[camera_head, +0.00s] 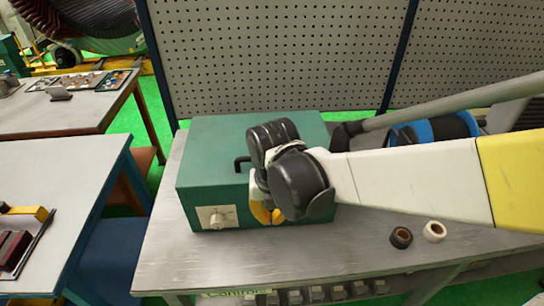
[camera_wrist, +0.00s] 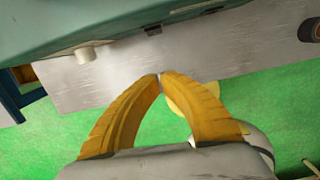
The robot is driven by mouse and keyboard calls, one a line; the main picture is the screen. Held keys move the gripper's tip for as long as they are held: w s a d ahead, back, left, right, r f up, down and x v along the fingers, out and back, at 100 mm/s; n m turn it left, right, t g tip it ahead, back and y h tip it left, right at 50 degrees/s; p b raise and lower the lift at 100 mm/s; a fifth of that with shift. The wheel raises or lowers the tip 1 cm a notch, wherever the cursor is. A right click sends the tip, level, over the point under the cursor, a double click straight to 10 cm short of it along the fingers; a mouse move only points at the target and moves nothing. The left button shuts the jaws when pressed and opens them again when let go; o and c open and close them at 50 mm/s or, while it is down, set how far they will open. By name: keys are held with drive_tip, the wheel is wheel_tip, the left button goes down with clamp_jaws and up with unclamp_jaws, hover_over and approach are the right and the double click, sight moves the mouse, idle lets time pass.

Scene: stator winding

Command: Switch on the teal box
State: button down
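The teal box (camera_head: 215,140) stands on a grey workbench in the head view. Its front has a pale plate with a white knob (camera_head: 216,218) at the lower left, and a dark handle (camera_head: 240,161) shows on the box beside my arm. My gripper (camera_head: 268,217) is in front of the box, to the right of the knob, and my arm hides the box's right front. In the wrist view the box's edge (camera_wrist: 100,22) is at the top, with the knob (camera_wrist: 86,53) at upper left. The yellow fingertips (camera_wrist: 160,78) meet with nothing visible between them, apart from the knob.
The workbench (camera_head: 330,240) has a black tape roll (camera_head: 401,237) and a white one (camera_head: 434,231) at right. A blue spool (camera_head: 435,129) lies behind my arm. A pegboard (camera_head: 280,55) rises behind the bench. Another table (camera_head: 70,180) stands at left, across a gap.

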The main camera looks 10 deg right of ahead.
drive_tip(key=shift+s+a+n, duration=0.1)
drive_tip(key=shift+s+n, duration=0.05)
drive_tip(key=shift+n, duration=0.25)
drive_tip(key=f+b, duration=0.1)
drive_tip(key=f, duration=0.2)
drive_tip(key=f+b, duration=0.2)
drive_tip(key=f, duration=0.1)
drive_tip(key=w+f+b, duration=0.1)
drive_tip(key=f, duration=0.3)
drive_tip(key=shift+f+b, duration=0.1)
drive_tip(key=shift+b, duration=0.2)
drive_tip(key=w+b, duration=0.1)
drive_tip(key=w, duration=0.2)
drive_tip(key=shift+w+f, duration=0.15)
drive_tip(key=shift+f, duration=0.05)
drive_tip(key=shift+w, duration=0.35)
